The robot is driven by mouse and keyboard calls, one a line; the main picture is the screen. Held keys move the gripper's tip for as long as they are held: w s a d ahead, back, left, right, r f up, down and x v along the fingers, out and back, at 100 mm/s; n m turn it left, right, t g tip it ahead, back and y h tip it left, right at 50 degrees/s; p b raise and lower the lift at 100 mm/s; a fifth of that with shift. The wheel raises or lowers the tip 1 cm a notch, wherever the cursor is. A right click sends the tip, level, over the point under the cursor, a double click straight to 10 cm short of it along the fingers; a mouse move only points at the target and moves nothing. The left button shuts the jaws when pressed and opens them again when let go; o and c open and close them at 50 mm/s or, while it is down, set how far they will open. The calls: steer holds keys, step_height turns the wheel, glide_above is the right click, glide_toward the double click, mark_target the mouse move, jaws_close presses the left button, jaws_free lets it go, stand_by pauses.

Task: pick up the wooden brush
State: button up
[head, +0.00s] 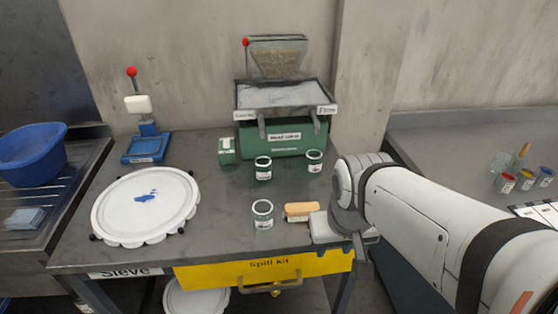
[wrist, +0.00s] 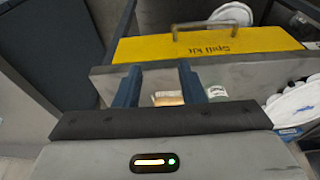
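The wooden brush (head: 302,209), a tan block with a paler lower side, lies on the grey workbench (head: 218,243) near its front edge. It is right of an open can. My gripper (head: 313,228) is at the brush's right end, low over the bench's front edge; its fingers are hard to make out in the head view. In the wrist view my gripper (wrist: 158,70) has its two blue fingers apart. The brush (wrist: 168,98) shows between them, partly hidden by the gripper body. I cannot tell whether either finger touches it.
An open can (head: 263,215) stands close left of the brush. Two more cans (head: 263,168) (head: 314,161) stand behind, before the green mill (head: 285,136). A large white lid (head: 145,207) covers the bench's left. A yellow spill kit drawer (head: 262,270) is below the front edge.

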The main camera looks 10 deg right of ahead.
mark_target(302, 207)
steer(key=shift+s+r, duration=0.1)
steer(key=shift+s, duration=0.25)
steer(key=shift+o, duration=0.5)
steer(key=shift+w+a, duration=0.15)
steer(key=shift+o, duration=0.8)
steer(key=shift+w, duration=0.35)
steer(key=o, duration=0.3)
steer(key=shift+t, duration=0.3)
steer(key=w, duration=0.3)
steer(key=w+a, duration=0.1)
steer(key=shift+w+f, duration=0.25)
steer(key=shift+w, duration=0.15)
steer(key=o, duration=0.7)
steer(key=shift+t, duration=0.6)
steer(key=w+f, duration=0.1)
steer(key=w, duration=0.3)
steer(key=w+f, duration=0.1)
steer(key=w, duration=0.3)
steer(key=w+f, duration=0.1)
steer(key=w, duration=0.2)
steer(key=shift+w+b, duration=0.3)
steer(key=shift+w, duration=0.1)
steer(key=shift+o, duration=0.7)
steer(key=shift+w+a+x, duration=0.1)
steer(key=shift+x, duration=1.85)
steer(key=shift+w+a+x, duration=0.1)
steer(key=shift+w+x, duration=0.05)
steer(key=shift+x, duration=1.8)
